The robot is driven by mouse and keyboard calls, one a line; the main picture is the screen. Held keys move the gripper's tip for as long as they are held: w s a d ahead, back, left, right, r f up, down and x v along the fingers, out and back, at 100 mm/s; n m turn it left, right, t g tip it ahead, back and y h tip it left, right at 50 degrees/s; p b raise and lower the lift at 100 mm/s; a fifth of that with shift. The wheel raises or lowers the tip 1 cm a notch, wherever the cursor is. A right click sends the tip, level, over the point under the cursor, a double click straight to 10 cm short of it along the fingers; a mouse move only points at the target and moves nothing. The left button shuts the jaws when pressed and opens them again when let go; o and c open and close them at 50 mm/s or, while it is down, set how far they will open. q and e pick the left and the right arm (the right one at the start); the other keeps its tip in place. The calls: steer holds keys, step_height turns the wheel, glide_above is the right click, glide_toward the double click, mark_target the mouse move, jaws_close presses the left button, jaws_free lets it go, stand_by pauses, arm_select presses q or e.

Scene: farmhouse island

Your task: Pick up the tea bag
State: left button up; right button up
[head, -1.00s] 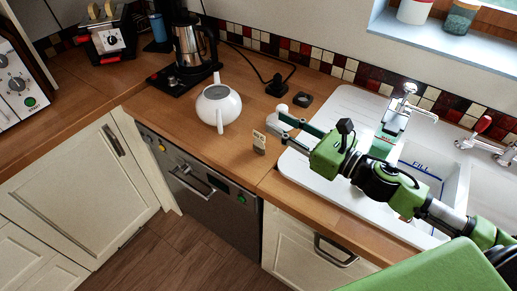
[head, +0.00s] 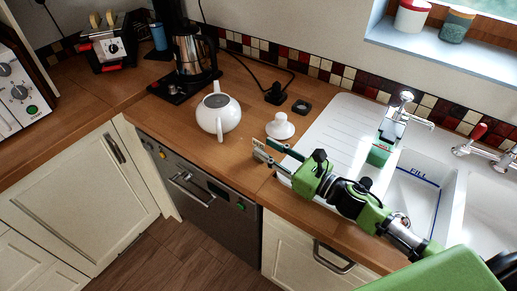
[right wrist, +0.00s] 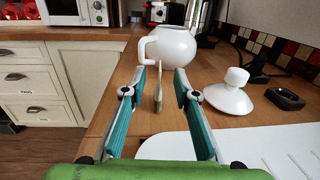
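The tea bag (right wrist: 158,92) is a thin, pale upright packet on the wooden counter, seen almost edge-on in the right wrist view. In the head view its top shows as a small pale patch (head: 258,143), and its lower part is hidden by my gripper. My right gripper (right wrist: 160,80) is open, with one finger on each side of the tea bag and a visible gap on both sides. In the head view the right gripper (head: 264,151) is low over the counter, left of the sink. My left gripper is not in view.
A white teapot (head: 218,115) with its top open stands just beyond the tea bag. Its white lid (head: 280,127) lies to the right, near a small black square item (head: 301,107). A kettle (head: 192,55) stands behind. The sink drainer (head: 335,125) is at right.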

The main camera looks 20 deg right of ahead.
mark_target(264, 147)
steer(key=p+x, duration=0.1)
steer(key=x, duration=0.3)
jaws_close()
steer(key=shift+r, duration=0.15)
